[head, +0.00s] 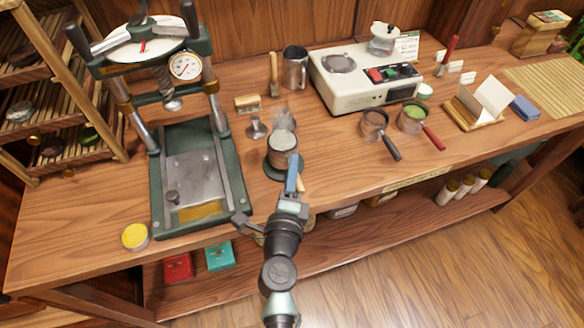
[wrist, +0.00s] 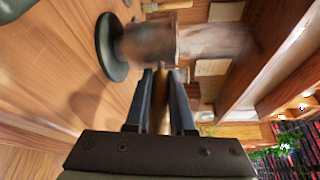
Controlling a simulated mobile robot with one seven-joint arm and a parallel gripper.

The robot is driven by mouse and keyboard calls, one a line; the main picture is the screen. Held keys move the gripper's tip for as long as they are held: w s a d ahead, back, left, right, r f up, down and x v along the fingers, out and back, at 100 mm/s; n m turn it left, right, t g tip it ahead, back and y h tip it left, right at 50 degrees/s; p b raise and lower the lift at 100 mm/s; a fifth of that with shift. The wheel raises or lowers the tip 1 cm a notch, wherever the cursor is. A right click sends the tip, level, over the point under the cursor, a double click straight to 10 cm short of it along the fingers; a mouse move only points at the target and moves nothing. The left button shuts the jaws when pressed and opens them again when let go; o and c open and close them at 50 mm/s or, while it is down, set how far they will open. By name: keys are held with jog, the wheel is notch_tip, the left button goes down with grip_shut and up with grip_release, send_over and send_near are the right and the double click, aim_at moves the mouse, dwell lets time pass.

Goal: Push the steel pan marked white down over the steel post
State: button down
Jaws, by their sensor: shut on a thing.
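The steel pan (head: 283,143), round with a pale filling and steam above it, stands over a dark green round base (head: 276,171). No white mark is readable on it. My gripper (head: 293,178) is shut on the pan's pale handle, in front of the pan. In the wrist view the handle (wrist: 162,112) runs between the two fingers, with the pan (wrist: 148,42) beyond and the green base (wrist: 106,48) at its left. The steel post is hidden; I cannot tell how far down the pan sits over it.
A green press (head: 200,185) stands to the left, with a small steel stand (head: 256,127) behind the pan. Two other pans (head: 374,123) (head: 411,117) lie to the right, before a cream machine (head: 345,85). The front table right of my gripper is clear.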

jog(key=shift+f+b, duration=0.95)
jog(key=shift+f, duration=0.2)
dwell(0.5)
jog(key=c, duration=0.7)
grip_release()
jog(key=shift+f, duration=0.1)
jog(key=s, duration=0.4)
jog(key=s+a, duration=0.1)
jog(key=s, duration=0.3)
jog(key=s+r, duration=0.1)
jog(key=s, duration=0.4)
jog(key=shift+a+r+b, duration=0.1)
jog(key=shift+a+b, duration=0.1)
jog(key=shift+b, duration=0.2)
